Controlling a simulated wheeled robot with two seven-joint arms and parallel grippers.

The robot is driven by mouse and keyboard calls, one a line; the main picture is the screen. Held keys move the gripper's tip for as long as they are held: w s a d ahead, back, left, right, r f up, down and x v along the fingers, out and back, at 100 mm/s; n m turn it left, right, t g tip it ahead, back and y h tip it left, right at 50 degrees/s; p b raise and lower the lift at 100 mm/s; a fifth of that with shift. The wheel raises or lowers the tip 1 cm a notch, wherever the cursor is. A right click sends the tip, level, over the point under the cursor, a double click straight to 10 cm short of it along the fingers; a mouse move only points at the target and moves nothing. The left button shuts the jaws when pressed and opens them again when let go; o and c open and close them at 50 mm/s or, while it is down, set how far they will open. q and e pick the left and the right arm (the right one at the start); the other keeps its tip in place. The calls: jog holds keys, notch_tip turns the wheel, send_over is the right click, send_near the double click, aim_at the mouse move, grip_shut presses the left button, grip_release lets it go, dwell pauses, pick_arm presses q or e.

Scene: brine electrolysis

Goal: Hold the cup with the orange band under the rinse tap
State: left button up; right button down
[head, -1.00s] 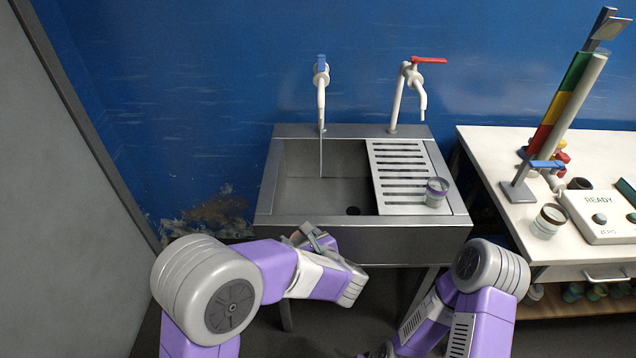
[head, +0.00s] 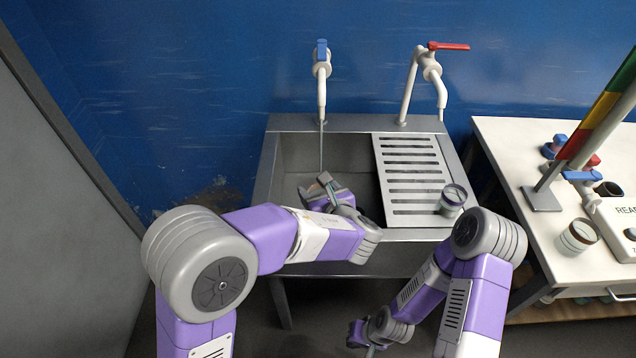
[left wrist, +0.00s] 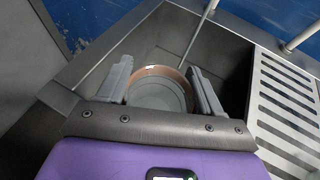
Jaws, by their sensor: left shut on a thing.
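The cup with the orange band (left wrist: 160,94) is between the two fingers of my left gripper (left wrist: 162,82), seen from above in the left wrist view with its mouth toward the camera. My left gripper (head: 322,187) is shut on it over the sink basin in the head view, where the arm mostly hides the cup. The blue-handled rinse tap (head: 321,75) runs a thin stream down into the basin. In the left wrist view the stream (left wrist: 198,36) meets the cup's far rim; I cannot tell whether it falls inside. My right gripper (head: 370,343) hangs low, its jaws unclear.
The sink (head: 258,190) has a slotted drainboard (head: 408,222) on its right, with another cup (head: 452,200) on it. A red-handled tap (head: 432,72) stands behind. A white bench (head: 510,150) at right carries a jar (head: 577,237) and a colored column.

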pick_arm(q)
jog(key=shift+w+r, duration=0.15)
jog(key=shift+w, duration=0.3)
jog(key=w+p, duration=0.3)
jog(key=w, duration=0.8)
jog(key=shift+w+p, duration=0.2)
jog(key=shift+p, duration=0.1)
jog(key=shift+s, duration=0.1)
dwell(4.0)
jog(key=s+b, duration=0.3)
jog(key=s, duration=0.7)
jog(key=shift+s, duration=0.25)
jog(key=shift+s+b, duration=0.3)
jog(key=shift+s, duration=0.9)
